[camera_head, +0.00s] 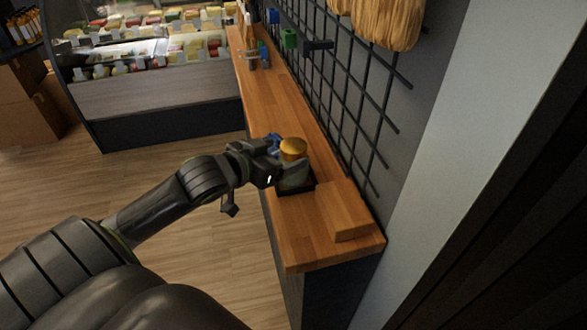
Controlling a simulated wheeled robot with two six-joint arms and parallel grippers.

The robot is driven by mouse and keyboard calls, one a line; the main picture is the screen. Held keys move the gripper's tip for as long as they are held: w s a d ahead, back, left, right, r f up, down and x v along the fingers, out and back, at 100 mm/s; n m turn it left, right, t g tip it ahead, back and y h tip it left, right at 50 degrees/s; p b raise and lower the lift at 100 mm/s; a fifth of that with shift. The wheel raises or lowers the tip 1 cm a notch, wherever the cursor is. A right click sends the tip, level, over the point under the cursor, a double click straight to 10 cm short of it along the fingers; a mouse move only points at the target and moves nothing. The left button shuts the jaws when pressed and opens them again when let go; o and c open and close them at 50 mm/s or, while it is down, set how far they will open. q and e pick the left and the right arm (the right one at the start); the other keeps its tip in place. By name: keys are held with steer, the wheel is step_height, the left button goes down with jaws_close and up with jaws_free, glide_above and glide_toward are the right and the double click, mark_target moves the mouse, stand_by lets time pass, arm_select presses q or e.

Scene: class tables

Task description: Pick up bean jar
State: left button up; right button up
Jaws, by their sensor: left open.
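The bean jar (293,150) has an orange-gold lid above a greyish body. It stands upright on a small dark base on the wooden counter (312,229). My left gripper (274,162) comes in from the left and is at the jar's left side, open. Its fingers partly hide the jar, and I cannot tell whether they touch it. A small blue thing (273,141) shows just behind the gripper. My right gripper is not in view.
A black wire grid (340,120) runs along the counter's right side. A wooden block (352,224) lies near the counter's front right corner. A display case (150,100) is at the back left. Open floor lies left of the counter.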

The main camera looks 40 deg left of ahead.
mark_target(298, 147)
arm_select(q)
steer(key=shift+x, duration=3.55)
steer(key=shift+a, duration=0.2)
steer(key=shift+c, duration=0.2)
